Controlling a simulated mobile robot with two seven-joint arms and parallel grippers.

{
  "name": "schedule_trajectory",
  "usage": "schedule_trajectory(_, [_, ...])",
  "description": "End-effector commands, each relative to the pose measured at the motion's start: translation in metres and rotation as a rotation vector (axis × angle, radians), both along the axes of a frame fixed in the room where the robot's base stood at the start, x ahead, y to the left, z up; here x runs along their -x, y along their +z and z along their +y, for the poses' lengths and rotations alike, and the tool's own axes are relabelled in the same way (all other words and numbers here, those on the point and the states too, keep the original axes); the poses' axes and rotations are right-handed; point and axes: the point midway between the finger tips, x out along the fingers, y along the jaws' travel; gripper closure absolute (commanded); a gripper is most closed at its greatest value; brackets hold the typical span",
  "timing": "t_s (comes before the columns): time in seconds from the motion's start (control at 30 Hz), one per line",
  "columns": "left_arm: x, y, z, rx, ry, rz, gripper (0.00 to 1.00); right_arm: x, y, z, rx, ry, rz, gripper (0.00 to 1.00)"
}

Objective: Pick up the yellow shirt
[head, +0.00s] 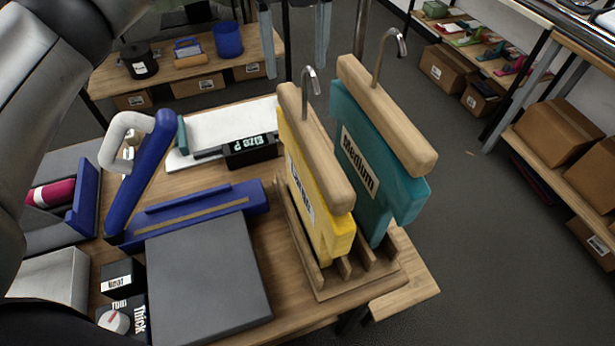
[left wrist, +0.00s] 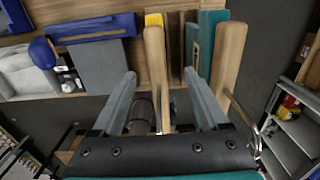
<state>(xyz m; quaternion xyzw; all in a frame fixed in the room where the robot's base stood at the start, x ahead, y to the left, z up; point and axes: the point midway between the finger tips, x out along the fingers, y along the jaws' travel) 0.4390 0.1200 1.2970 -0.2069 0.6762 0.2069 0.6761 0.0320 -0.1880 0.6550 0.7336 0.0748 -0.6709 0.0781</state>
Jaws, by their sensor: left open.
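The yellow shirt (head: 322,230) hangs from a light wooden hanger (head: 315,145) with a metal hook, upright in a slotted wooden rack (head: 335,288). A white label on it is seen at a slant. A teal shirt (head: 400,195) marked "Medium" hangs on its own hanger just to the right. In the left wrist view, that hanger (left wrist: 155,60) runs between the spread fingers (left wrist: 160,75), with a gap on each side. Only a bit of yellow cloth (left wrist: 153,19) shows there. My right gripper is not in view.
The teal shirt's hanger (head: 385,115) stands close beside the right finger. A blue-handled press (head: 140,175) with a grey plate (head: 208,283) and a black "Size P" box (head: 250,150) occupy the table to the left.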

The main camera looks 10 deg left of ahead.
Motion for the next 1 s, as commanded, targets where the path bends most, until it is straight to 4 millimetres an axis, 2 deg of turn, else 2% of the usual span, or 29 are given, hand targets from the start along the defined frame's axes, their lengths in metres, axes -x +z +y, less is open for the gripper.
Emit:
schedule_trajectory(0.03, [0.001, -0.011, 0.000, 0.000, -0.001, 0.005, 0.22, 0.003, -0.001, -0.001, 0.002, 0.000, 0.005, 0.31])
schedule_trajectory(0.3, [0.000, -0.058, 0.001, -0.001, 0.001, 0.002, 0.22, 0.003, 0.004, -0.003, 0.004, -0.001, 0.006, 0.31])
schedule_trajectory(0.57, [0.000, -0.077, 0.003, -0.001, 0.001, 0.002, 0.22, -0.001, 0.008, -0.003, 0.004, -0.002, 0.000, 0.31])
schedule_trajectory(0.83, [-0.001, -0.115, 0.009, -0.001, 0.000, 0.002, 0.22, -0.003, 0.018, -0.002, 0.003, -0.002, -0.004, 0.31])
schedule_trajectory(1.0, [-0.002, -0.123, 0.009, -0.001, 0.000, -0.001, 0.22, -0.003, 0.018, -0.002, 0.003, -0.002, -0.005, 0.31])
